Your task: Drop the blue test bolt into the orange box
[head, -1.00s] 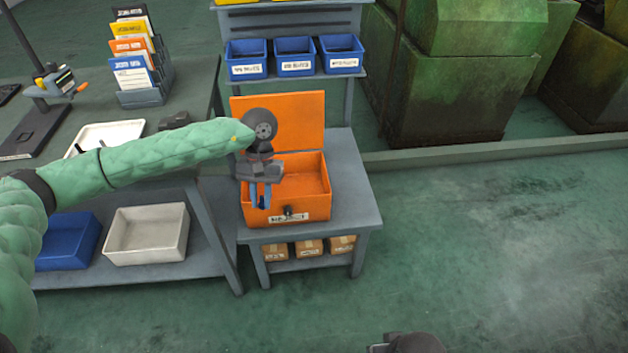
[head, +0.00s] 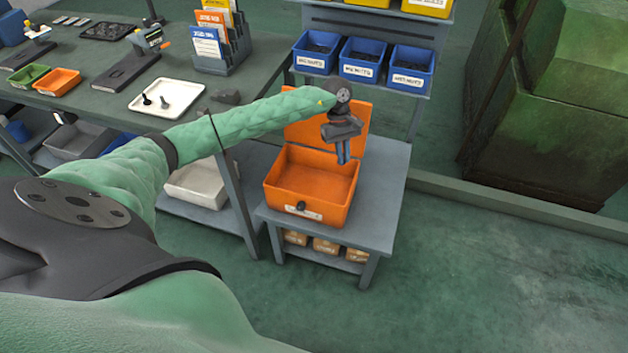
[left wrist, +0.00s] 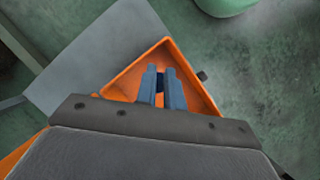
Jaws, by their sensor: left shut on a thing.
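The orange box (head: 310,194) stands on a small grey table with its lid raised at the back and its inside showing bare. It also shows under the fingers in the left wrist view (left wrist: 134,76). My left gripper (head: 344,158) points down at the box's back right side in the head view. Its blue-grey fingers (left wrist: 161,92) are shut on a small dark blue thing, the blue test bolt (left wrist: 160,80), mostly hidden between them. In the wrist view the fingertips lie over the box's open inside; their height above it is hard to tell. My right gripper is out of view.
A white tray (head: 166,98) with dark bolts lies on the long workbench at left. Blue bins (head: 362,60) sit on a rack behind the box. The grey table (head: 385,205) has bare top right of the box. Open floor lies at right.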

